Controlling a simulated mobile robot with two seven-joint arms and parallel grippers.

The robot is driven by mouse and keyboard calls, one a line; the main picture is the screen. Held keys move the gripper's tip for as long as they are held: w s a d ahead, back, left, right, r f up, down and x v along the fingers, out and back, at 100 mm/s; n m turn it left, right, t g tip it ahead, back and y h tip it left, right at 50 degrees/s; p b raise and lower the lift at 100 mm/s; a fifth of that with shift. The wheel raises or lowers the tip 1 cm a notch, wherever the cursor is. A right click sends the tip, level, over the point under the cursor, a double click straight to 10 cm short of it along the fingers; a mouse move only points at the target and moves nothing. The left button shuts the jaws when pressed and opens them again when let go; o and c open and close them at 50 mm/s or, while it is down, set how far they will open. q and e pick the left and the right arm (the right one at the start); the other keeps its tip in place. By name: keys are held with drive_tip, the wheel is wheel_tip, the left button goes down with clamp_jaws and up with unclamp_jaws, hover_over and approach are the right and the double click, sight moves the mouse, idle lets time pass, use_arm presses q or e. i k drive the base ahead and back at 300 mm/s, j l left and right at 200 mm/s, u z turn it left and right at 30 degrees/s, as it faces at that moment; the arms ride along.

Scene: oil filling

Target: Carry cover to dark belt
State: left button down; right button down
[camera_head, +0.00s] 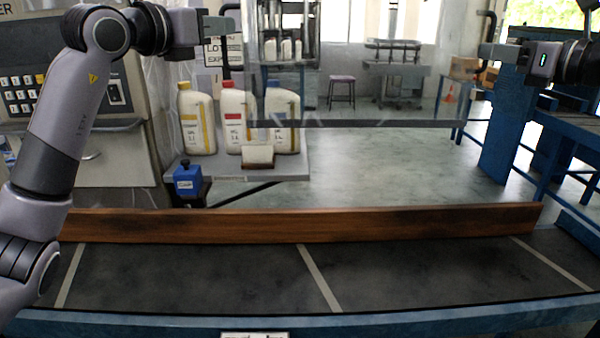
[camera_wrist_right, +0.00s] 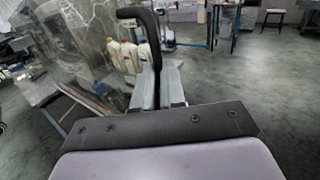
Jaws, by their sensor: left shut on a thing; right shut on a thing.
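A large clear cover (camera_head: 350,122) hangs upright between my two grippers, with its lower edge above the floor behind the belt. My left gripper (camera_head: 217,28) is shut on the cover's dark left handle. My right gripper (camera_head: 492,52) is shut on its dark right handle. In the right wrist view my right gripper (camera_wrist_right: 157,85) is at the black handle (camera_wrist_right: 143,22), and the clear sheet (camera_wrist_right: 60,45) spreads to the left. The dark belt (camera_head: 200,275) runs across the front, below the cover, with pale cross lines and nothing resting on it.
A brown wooden rail (camera_head: 300,224) stands along the belt's far edge. Behind it, several oil bottles (camera_head: 197,120) and a pale block (camera_head: 258,156) stand on a grey shelf (camera_head: 235,172), partly behind the cover. A small blue device (camera_head: 187,182) is nearby. A blue frame (camera_head: 510,130) stands at right.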

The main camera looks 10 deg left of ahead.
sight(456, 274)
drive_tip(key=l, duration=0.7)
drive_tip(key=i+l, duration=0.1)
drive_tip(key=l, duration=0.65)
